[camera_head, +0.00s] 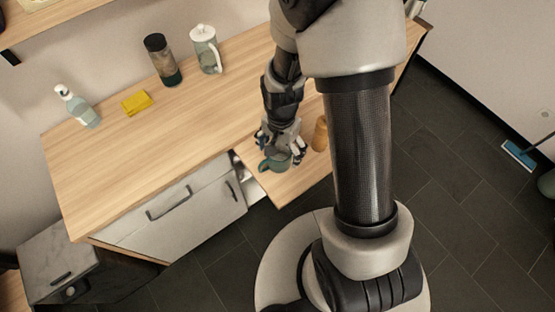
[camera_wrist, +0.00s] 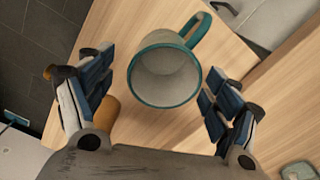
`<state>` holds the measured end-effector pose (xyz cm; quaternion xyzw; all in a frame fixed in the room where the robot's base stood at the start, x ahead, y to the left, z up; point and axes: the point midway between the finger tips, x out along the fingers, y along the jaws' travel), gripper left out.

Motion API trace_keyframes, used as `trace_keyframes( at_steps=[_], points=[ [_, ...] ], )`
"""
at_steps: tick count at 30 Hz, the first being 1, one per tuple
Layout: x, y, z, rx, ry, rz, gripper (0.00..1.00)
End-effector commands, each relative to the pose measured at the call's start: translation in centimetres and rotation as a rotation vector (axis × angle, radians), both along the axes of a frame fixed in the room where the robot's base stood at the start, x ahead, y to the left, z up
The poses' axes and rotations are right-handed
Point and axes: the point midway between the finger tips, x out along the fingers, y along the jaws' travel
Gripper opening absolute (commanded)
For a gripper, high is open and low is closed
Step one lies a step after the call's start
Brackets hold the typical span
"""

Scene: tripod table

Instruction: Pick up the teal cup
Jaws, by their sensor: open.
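The teal cup (camera_wrist: 165,77) is pale with a teal rim and a teal handle. In the wrist view its mouth faces the camera and its handle points to the upper right. In the head view the cup (camera_head: 276,163) is on the pulled-out wooden board, partly covered by my gripper (camera_head: 281,150). In the wrist view my gripper (camera_wrist: 155,105) is open, with one finger on each side of the cup. Gaps show between the fingers and the cup's sides. I cannot tell how far down the fingers reach.
An orange-brown wooden object (camera_head: 320,134) stands close to the cup, partly behind the left finger in the wrist view. The counter (camera_head: 190,125) holds a spray bottle (camera_head: 78,106), yellow cloth (camera_head: 137,103), dark jar (camera_head: 162,60) and white pitcher (camera_head: 206,50), all farther away.

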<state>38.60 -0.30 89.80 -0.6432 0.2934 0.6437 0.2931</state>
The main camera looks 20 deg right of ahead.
Motion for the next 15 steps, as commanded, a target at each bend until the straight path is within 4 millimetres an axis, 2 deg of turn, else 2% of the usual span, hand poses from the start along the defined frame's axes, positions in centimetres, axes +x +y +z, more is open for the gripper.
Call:
trace_keyframes(
  at_steps=[5,12,15],
  points=[
    [0.0,0.1,-1.0,0.000,0.000,0.001,0.82],
    [0.0,0.7,-4.6,0.000,0.003,0.001,0.82],
    [0.1,0.6,-5.4,0.000,0.000,0.001,0.82]
  ],
)
